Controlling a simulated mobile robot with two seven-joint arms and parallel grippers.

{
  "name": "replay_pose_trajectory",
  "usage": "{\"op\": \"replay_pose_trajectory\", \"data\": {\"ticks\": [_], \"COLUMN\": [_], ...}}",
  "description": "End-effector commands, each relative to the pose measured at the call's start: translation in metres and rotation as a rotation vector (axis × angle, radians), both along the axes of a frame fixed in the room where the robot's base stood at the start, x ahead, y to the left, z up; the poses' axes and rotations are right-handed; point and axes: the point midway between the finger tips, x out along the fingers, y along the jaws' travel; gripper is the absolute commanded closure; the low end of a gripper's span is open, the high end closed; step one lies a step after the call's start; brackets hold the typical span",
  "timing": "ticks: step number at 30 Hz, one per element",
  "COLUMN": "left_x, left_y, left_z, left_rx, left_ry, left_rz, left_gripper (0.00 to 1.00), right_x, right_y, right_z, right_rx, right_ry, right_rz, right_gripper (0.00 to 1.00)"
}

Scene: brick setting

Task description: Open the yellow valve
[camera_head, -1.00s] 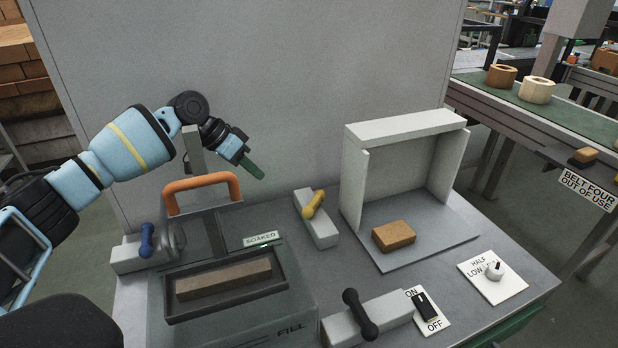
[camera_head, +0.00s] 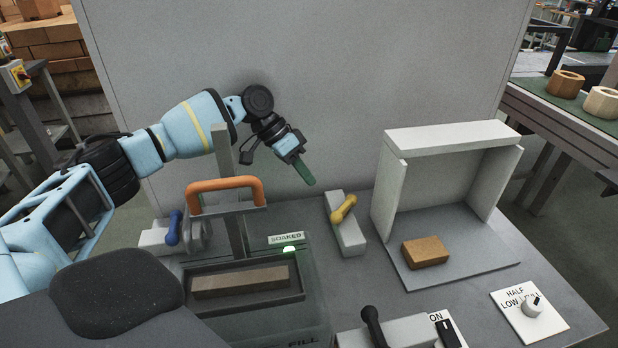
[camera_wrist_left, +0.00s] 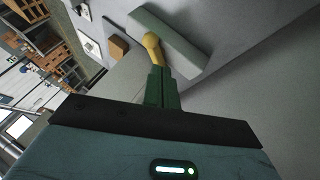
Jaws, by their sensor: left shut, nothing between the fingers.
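The yellow valve (camera_head: 343,208) is a short yellow handle on a pale grey block (camera_head: 347,236), behind and right of the soaking box. Its handle lies at a slant across the block. My left gripper (camera_head: 311,182) is shut and empty, its green fingers pointing down and right. It hangs above and left of the valve, apart from it in the head view. In the left wrist view the valve (camera_wrist_left: 153,46) shows just beyond the shut fingers (camera_wrist_left: 162,84); whether they touch cannot be told there. My right gripper is out of view.
An orange handle (camera_head: 224,185) rises over the box with a brick (camera_head: 240,281). A white open-fronted booth (camera_head: 389,190) with a brick (camera_head: 425,251) stands right. A grey wall panel is behind.

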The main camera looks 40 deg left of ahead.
Motion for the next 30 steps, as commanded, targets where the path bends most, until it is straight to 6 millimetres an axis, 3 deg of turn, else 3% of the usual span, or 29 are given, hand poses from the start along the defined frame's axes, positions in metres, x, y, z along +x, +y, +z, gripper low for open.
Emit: {"op": "replay_pose_trajectory", "data": {"ticks": [13, 30], "left_x": [0.012, 0.013], "left_y": [-0.04, -0.046], "left_z": [-0.055, -0.064], "left_rx": [0.0, 0.001], "left_ry": [0.001, 0.0], "left_rz": [0.0, 0.001], "left_gripper": [1.0, 1.0], "right_x": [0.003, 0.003], "right_y": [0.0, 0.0], "right_z": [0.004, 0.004], "right_rx": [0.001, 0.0], "right_ry": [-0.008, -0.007], "right_rz": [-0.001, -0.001], "right_gripper": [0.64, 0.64]}}
